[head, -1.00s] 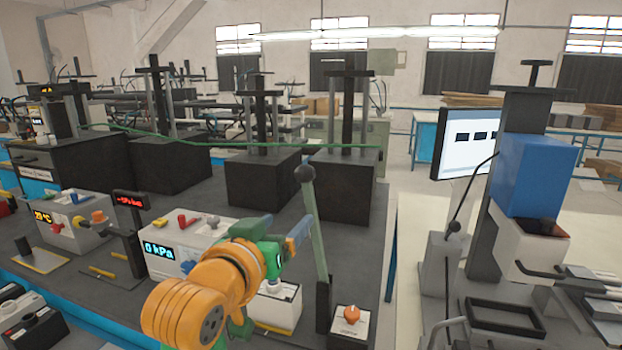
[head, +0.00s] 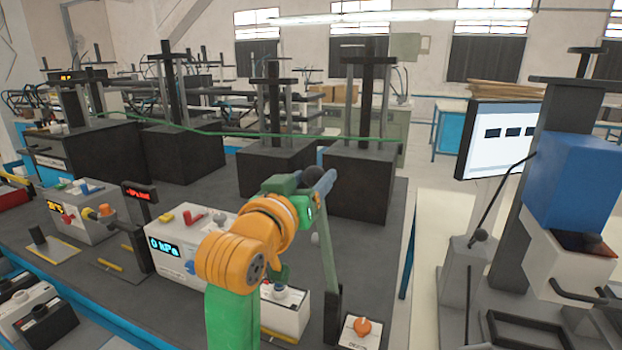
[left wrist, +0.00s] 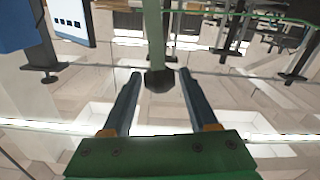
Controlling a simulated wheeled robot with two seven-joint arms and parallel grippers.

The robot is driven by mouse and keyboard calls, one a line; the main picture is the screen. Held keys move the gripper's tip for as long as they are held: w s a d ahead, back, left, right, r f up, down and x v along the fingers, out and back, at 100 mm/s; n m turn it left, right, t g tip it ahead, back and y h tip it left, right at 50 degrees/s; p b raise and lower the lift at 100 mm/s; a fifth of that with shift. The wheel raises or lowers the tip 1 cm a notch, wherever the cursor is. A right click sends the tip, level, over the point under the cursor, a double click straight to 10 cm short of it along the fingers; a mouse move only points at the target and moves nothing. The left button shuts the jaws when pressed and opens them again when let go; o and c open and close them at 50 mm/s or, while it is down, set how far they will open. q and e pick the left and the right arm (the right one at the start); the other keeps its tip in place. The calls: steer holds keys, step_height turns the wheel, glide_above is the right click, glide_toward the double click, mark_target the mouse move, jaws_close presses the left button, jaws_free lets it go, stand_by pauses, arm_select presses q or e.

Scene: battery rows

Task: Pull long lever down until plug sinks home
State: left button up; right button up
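The long grey-green lever (head: 326,260) stands nearly upright beside the white box (head: 286,308). Its dark knob (head: 310,176) is partly hidden by my left gripper (head: 322,186) in the head view. In the left wrist view, my left gripper (left wrist: 160,76) is open, with one finger on each side of the knob (left wrist: 160,82). Gaps show between knob and fingers. The lever (left wrist: 153,35) runs up from the knob there. A small grey round piece (head: 279,291) sits on the white box; I cannot tell whether it is the plug. My right gripper is not in view.
A small box with an orange knob (head: 362,326) stands right of the lever's foot. A white unit (head: 180,250) reading 0 kPa stands to the left. Black presses (head: 360,185) stand behind. A monitor (head: 500,140) and blue machine (head: 572,180) are at right.

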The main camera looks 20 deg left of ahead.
arm_select(q)
steer(key=shift+s, duration=0.1)
jaws_close()
stand_by(1.1)
